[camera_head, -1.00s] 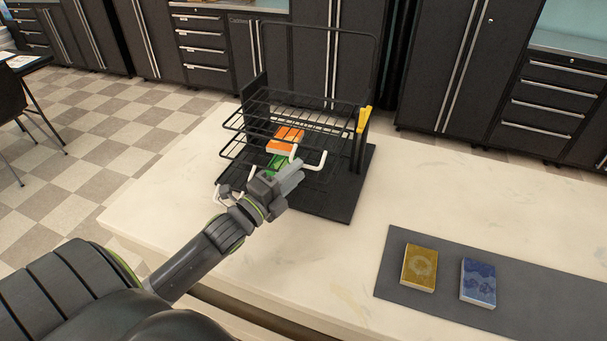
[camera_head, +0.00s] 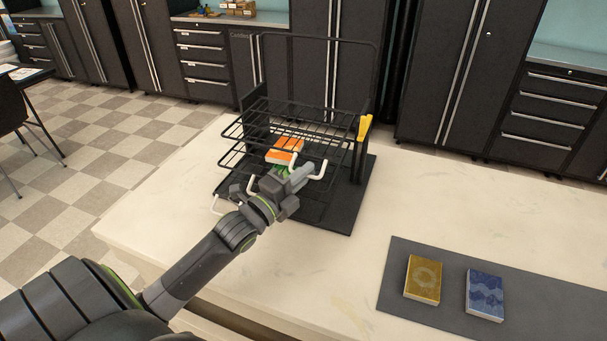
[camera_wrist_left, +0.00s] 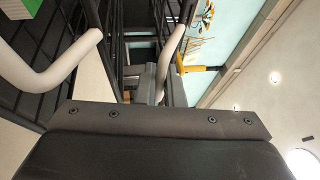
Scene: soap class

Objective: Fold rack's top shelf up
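The black wire rack (camera_head: 362,195) stands upright on the pale counter, with its shelves folded out flat. Its top shelf (camera_head: 262,104) lies level above the others. An orange-topped soap (camera_head: 285,150) lies on a shelf below it. Green shows just beyond my left gripper (camera_head: 300,178), which is at the rack's front by a white handle (camera_head: 319,172). In the left wrist view, a white handle (camera_wrist_left: 177,42) runs down between the two grey fingers (camera_wrist_left: 160,88); whether they press on it I cannot tell. Another white handle (camera_wrist_left: 50,72) is to the left. My right gripper is not in view.
A yellow part (camera_head: 364,127) is on the rack's right side, also in the left wrist view (camera_wrist_left: 195,68). A grey mat (camera_head: 395,275) at right holds a yellow soap (camera_head: 422,279) and a blue soap (camera_head: 485,294). The counter (camera_head: 300,262) between mat and rack is clear.

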